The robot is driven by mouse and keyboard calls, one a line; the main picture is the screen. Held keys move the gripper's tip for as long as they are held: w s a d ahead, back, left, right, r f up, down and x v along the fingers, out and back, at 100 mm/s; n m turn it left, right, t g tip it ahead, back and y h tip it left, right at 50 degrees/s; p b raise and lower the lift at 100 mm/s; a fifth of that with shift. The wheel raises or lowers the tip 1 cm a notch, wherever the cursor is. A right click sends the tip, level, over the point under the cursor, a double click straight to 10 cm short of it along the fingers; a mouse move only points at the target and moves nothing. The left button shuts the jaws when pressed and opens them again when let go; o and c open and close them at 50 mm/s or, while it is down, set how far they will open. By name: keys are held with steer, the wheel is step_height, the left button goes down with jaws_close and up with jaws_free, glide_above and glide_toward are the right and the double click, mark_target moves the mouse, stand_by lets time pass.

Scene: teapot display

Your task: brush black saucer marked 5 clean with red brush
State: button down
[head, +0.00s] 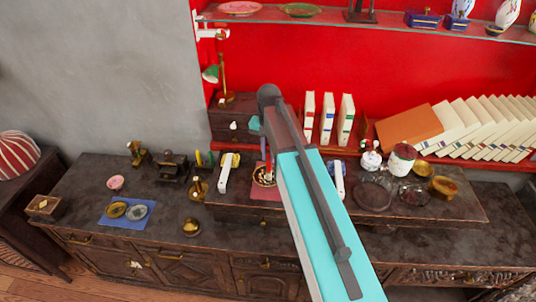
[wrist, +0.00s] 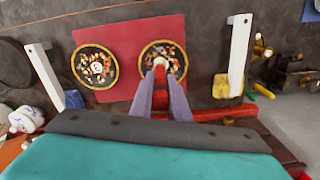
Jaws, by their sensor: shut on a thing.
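Two black saucers with gold rims lie on a red mat (wrist: 118,30) in the wrist view, both strewn with pale and orange bits. The left saucer (wrist: 80,75) has a white round mark, whose number I cannot read clearly. The right saucer (wrist: 145,50) is partly hidden by my gripper (wrist: 160,82), and its number is not readable. My gripper is shut on the red brush (wrist: 205,113), with its pale tip over the right saucer; I cannot tell if it touches.
A dark sewing-machine-like object (wrist: 295,72) stands at the right. In the head view, glass dishes (head: 373,193) and a white-and-red jar (head: 402,160) stand right of my arm. A blue mat (head: 127,213) lies left.

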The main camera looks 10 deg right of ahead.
steer(key=shift+r+p, duration=0.95)
steer(key=shift+r, duration=2.05)
steer(key=shift+r, duration=1.5)
steer(key=shift+s, duration=0.1)
